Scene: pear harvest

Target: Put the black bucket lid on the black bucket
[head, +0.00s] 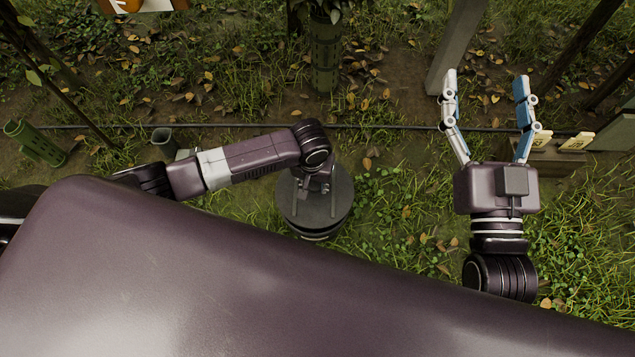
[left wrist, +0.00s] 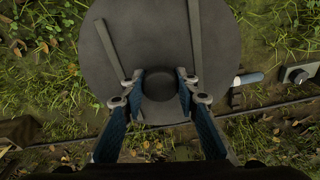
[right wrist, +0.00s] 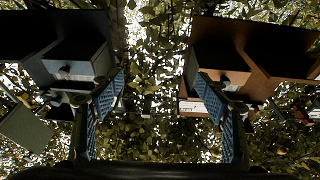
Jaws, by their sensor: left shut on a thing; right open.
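The black bucket lid (head: 288,205) is a round dark grey disc with two raised bars, below my left wrist in the head view. The lid also fills the upper middle of the left wrist view (left wrist: 150,30). My left gripper (left wrist: 158,84) is shut on its round central knob. The black bucket (head: 316,237) shows as a dark curved edge under the lid's near side; the rest is hidden. I cannot tell whether the lid rests on the rim or hangs just above it. My right gripper (head: 486,78) is open and empty, off to the right.
A dark hose (head: 390,127) runs across the ground behind the bucket. A green tube (head: 325,55) stands beyond it, and a grey post (head: 457,45) near my right gripper. Boxes with yellow labels (head: 575,142) lie at right. Grass right of the bucket is clear.

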